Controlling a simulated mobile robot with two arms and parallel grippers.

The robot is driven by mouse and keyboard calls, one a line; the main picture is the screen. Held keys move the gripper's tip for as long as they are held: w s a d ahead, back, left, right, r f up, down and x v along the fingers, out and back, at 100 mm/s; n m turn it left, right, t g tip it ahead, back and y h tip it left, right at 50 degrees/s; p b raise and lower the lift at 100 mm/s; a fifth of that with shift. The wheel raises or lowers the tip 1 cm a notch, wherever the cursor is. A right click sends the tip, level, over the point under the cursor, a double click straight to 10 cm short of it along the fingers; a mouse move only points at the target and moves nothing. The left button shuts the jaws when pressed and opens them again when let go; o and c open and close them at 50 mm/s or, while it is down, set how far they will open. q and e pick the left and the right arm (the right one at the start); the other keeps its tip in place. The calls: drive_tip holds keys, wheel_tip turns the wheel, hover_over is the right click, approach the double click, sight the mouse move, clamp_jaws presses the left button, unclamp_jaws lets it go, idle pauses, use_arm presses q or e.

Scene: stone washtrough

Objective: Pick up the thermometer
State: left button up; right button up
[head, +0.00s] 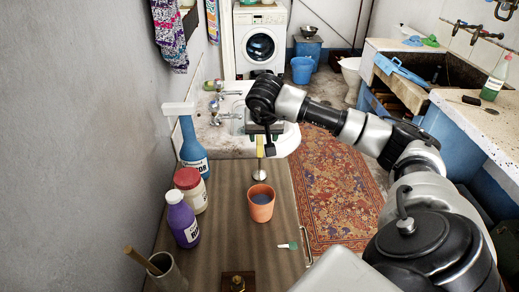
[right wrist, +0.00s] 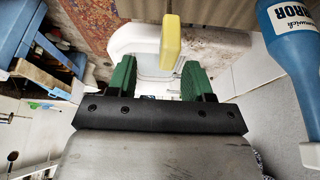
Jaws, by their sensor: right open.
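A yellow upright piece (head: 260,147) stands above a round metal base (head: 259,174) on the wooden counter (head: 225,225); it looks like the thermometer, but its face and markings are not readable. My right gripper (head: 266,136) is at its top. In the right wrist view the yellow piece (right wrist: 170,42) shows between the green-padded open fingers (right wrist: 160,76), with a visible gap on each side. A small green and white item (head: 288,245) lies on the counter nearer me; I cannot tell what it is. My left gripper is out of view.
A terracotta pot (head: 261,203) stands just in front of the metal base. A blue spray bottle (head: 192,145), a red-lidded jar (head: 190,190) and a purple bottle (head: 183,222) line the left wall. A white sink (head: 225,137) lies behind. A patterned rug (head: 325,185) covers the floor on the right.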

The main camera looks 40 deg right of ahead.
sight(260, 139)
drive_tip(key=shift+w+f, duration=0.2)
drive_tip(key=shift+f, duration=0.15)
drive_tip(key=x, duration=0.1)
drive_tip(key=p+x, duration=0.1)
drive_tip(key=x, duration=0.3)
drive_tip(key=shift+w+a, duration=0.25)
drive_tip(key=shift+w, duration=0.05)
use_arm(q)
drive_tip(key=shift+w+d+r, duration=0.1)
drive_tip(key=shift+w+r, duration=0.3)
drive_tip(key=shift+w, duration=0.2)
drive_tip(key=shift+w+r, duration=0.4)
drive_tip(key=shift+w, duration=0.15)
use_arm(e)
drive_tip(key=c, duration=0.4)
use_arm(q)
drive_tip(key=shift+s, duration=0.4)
use_arm(e)
drive_tip(key=shift+r, duration=0.1)
clamp_jaws()
